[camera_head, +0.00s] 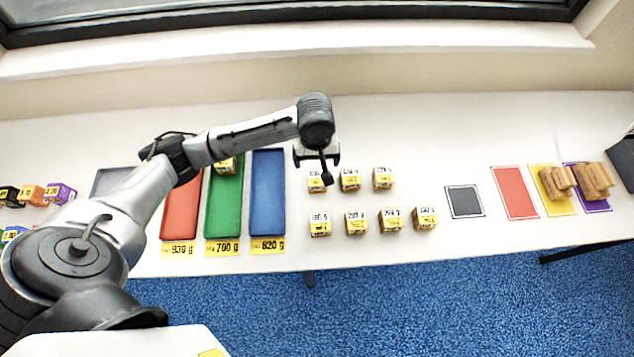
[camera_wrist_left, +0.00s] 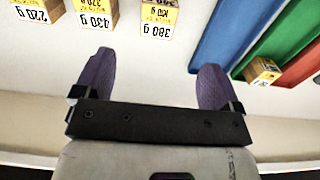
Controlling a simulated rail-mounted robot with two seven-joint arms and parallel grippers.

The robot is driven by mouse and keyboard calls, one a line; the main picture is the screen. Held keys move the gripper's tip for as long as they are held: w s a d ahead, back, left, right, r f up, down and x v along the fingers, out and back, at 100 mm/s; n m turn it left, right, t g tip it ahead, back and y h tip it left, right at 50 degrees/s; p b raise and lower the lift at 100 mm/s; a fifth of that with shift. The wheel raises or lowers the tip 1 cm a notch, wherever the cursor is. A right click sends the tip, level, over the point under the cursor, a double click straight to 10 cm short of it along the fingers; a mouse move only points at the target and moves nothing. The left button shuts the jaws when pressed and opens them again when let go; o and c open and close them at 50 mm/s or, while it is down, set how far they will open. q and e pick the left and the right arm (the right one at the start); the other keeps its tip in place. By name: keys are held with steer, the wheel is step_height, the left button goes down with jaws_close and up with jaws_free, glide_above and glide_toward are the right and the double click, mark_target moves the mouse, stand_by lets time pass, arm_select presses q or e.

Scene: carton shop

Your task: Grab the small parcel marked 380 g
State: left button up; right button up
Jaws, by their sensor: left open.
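The small parcel marked 380 g (camera_wrist_left: 160,14) is a tan box with a yellow-and-white label, at the top of the left wrist view, partly cut off by the frame. In the head view it is the leftmost parcel of the back row (camera_head: 316,184), partly covered by my left gripper. My left gripper (camera_head: 317,160) is open and empty, above the table by this parcel. Its two purple-grey fingers (camera_wrist_left: 153,65) are apart in the left wrist view, with only bare tabletop between them and the parcel beyond the tips. My right gripper is not in view.
Parcels marked 430 g (camera_wrist_left: 98,14) and 220 g (camera_wrist_left: 38,10) stand beside it; a front row (camera_head: 355,222) is nearer. Blue (camera_head: 268,190), green (camera_head: 224,212) and red (camera_head: 181,212) trays lie left, one parcel in the green. Coloured mats (camera_head: 514,192) lie right.

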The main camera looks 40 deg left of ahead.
mark_target(317, 177)
arm_select(q)
steer(key=f, duration=0.8)
steer(key=shift+w+a, duration=0.2)
steer(key=shift+w+a+f+p, duration=0.15)
steer(key=shift+f+p, duration=0.1)
steer(key=shift+f, duration=1.15)
steer(key=shift+w+f+p, duration=0.1)
steer(key=shift+f+p, duration=0.1)
steer(key=shift+f, duration=1.15)
steer(key=c, duration=1.2)
steer(key=shift+c, duration=0.2)
steer(key=shift+r, duration=0.15)
